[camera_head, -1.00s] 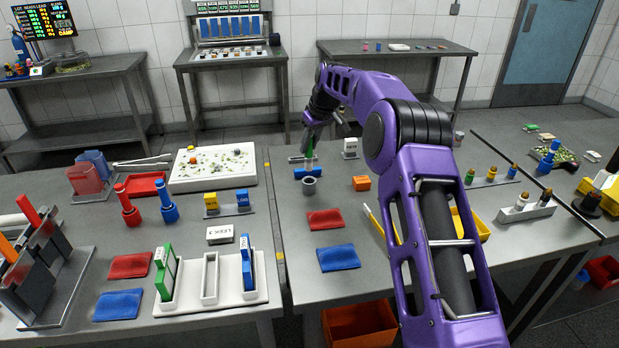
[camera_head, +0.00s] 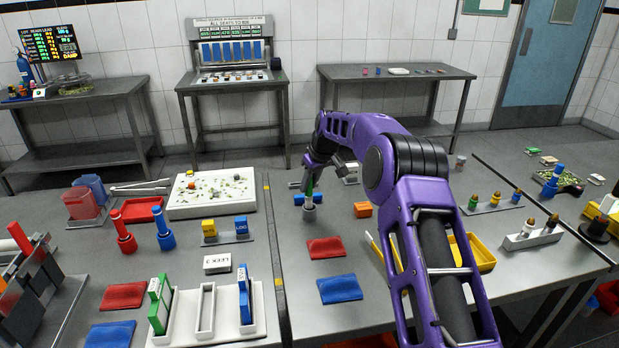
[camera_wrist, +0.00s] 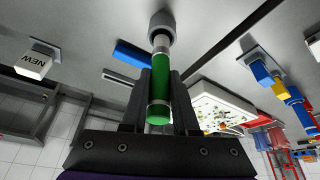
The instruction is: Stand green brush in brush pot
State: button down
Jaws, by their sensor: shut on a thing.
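My gripper (camera_wrist: 160,76) is shut on the green brush (camera_wrist: 158,98), with a dark finger on each side of its handle. In the head view the green brush (camera_head: 309,189) hangs roughly upright below my gripper (camera_head: 311,180), directly over the small grey brush pot (camera_head: 309,214). In the wrist view the brush's pale lower end meets the mouth of the grey pot (camera_wrist: 161,24). How far the tip is inside the pot is hidden.
A blue block (camera_head: 299,199) stands just behind the pot, and an orange block (camera_head: 362,209) is to its right. Red (camera_head: 325,247) and blue (camera_head: 339,289) mats lie in front. A yellow tray (camera_head: 473,252) is farther right.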

aim_at(311, 190)
jog(key=shift+f, duration=1.7)
jog(key=shift+f, duration=0.15)
jog(key=c, duration=0.7)
grip_release()
